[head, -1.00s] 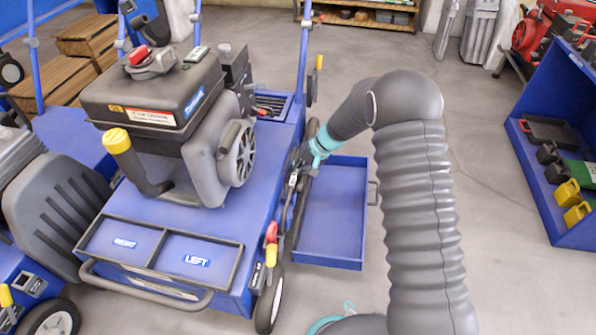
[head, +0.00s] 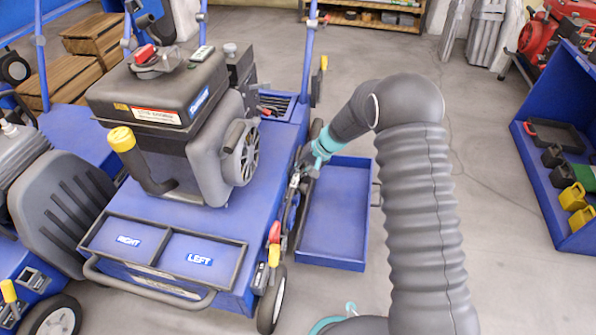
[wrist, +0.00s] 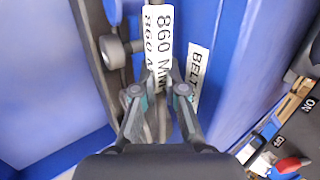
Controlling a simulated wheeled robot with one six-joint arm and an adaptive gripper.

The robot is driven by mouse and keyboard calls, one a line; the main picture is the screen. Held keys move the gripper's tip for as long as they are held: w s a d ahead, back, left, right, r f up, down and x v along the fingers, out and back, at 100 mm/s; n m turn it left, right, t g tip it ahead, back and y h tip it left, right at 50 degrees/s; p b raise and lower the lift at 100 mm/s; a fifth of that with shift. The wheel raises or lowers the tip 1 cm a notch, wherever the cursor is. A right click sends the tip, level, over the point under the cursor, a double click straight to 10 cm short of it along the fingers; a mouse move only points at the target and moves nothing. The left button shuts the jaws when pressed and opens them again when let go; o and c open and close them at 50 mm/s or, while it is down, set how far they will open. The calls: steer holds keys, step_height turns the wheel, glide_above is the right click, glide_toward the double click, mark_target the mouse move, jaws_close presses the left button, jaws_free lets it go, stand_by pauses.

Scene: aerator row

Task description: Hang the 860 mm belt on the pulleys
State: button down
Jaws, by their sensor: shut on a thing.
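My gripper (wrist: 160,78) is shut, with its fingertips on the lower end of the white tag of the 860 mm belt (wrist: 161,40). The tag reads "860 MM", and a second "860 M" marking shows beside it. The belt's loop is mostly hidden by the fingers. A grey, roller-like pulley (wrist: 115,50) on a shaft stands just left of the tag. A white "BELT" label (wrist: 197,75) is on the blue side panel to the right. In the head view my gripper (head: 297,178) is at the right flank of the blue aerator (head: 225,225), where the belt cannot be made out.
A blue open tray (head: 333,215) lies beside the aerator under my arm. Red and yellow handles (head: 274,245) stick up near the front wheel (head: 272,300). Floor between tray and shelf is clear.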

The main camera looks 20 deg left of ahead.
steer(key=shift+f, duration=0.15)
steer(key=c, duration=1.2)
jaws_free()
steer(key=shift+o, duration=0.2)
steer(key=v, duration=1.2)
